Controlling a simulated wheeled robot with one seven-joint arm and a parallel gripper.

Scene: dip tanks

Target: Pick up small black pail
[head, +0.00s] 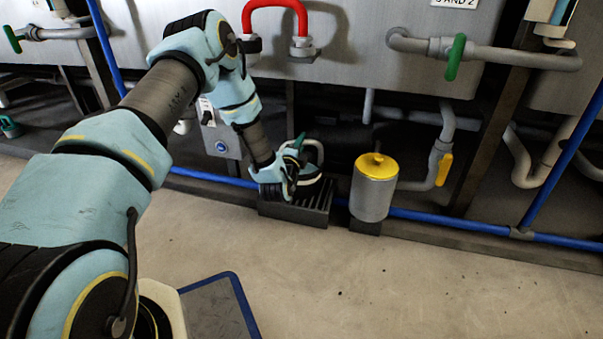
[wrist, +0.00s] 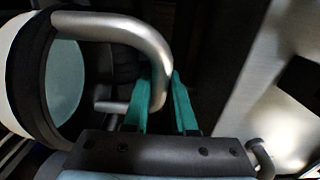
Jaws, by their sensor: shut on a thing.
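The small black pail (head: 312,186) shows in the head view, low against the tank wall and partly hidden by my wrist. It is over the slotted grate (head: 300,210); I cannot tell if it touches it. In the wrist view the pail (wrist: 36,95) is at the left, with a dark rim around a blue-green round surface. Its thick grey looped handle (wrist: 125,28) reaches right to my fingers. My gripper (wrist: 162,105) has teal fingers, shut on the bend of this handle. In the head view my gripper (head: 299,143) is beside the handle's top.
A silver canister with a yellow lid (head: 373,188) stands right of the grate. A blue pipe (head: 440,218) runs low along the tanks. Grey pipes, a green valve lever (head: 455,57) and a red pipe (head: 275,5) are above. The concrete floor (head: 400,285) in front is clear.

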